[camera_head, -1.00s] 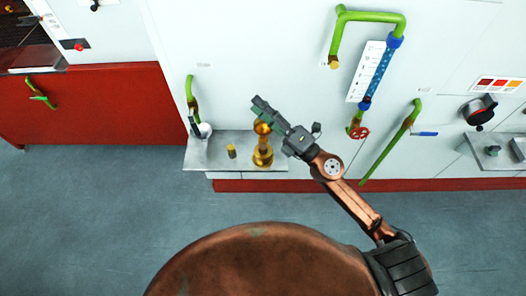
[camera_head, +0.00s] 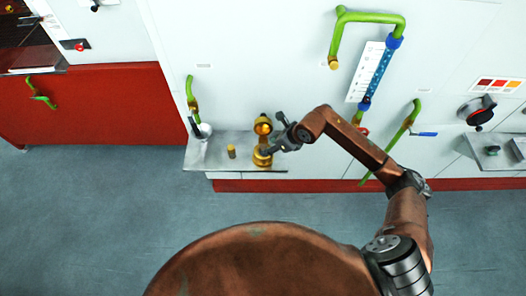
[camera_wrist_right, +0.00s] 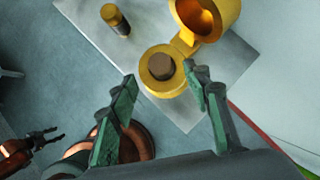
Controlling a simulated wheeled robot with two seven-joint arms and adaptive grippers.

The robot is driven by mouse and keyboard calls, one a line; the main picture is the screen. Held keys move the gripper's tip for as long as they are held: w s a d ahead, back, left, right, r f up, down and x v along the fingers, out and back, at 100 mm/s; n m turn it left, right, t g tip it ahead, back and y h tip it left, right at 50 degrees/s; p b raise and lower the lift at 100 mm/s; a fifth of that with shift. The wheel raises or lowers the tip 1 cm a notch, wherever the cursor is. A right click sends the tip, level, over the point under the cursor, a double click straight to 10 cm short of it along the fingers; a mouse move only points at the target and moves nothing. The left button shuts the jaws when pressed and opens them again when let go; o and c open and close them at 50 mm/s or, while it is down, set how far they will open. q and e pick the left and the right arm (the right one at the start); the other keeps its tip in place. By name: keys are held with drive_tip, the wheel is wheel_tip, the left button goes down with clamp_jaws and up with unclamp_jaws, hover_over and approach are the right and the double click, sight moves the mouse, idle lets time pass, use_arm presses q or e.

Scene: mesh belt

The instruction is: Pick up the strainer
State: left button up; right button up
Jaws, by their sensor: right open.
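A brass-yellow housing (camera_head: 262,158) stands on a grey shelf, its round lid (camera_head: 263,125) tipped up at the wall side. In the right wrist view the housing (camera_wrist_right: 168,88) has a brown round piece (camera_wrist_right: 161,66) in its mouth. I cannot tell which piece is the strainer. My right gripper (camera_head: 271,134) is open and empty, its fingers (camera_wrist_right: 159,73) spread either side of the housing's mouth. My left gripper (camera_wrist_right: 57,133) shows small in the wrist view.
The grey metal shelf (camera_head: 215,160) has bare room at its left. A white cup-like item (camera_head: 205,130) sits by the green pipe (camera_head: 191,92) at the wall. A blue gauge tube (camera_head: 378,75) and a green pipe (camera_head: 392,140) are to the right.

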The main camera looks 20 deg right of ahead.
sight(264, 147)
drive_tip(key=x, duration=0.4)
drive_tip(key=shift+w+a, duration=0.1)
drive_tip(key=shift+w, duration=0.15)
clamp_jaws()
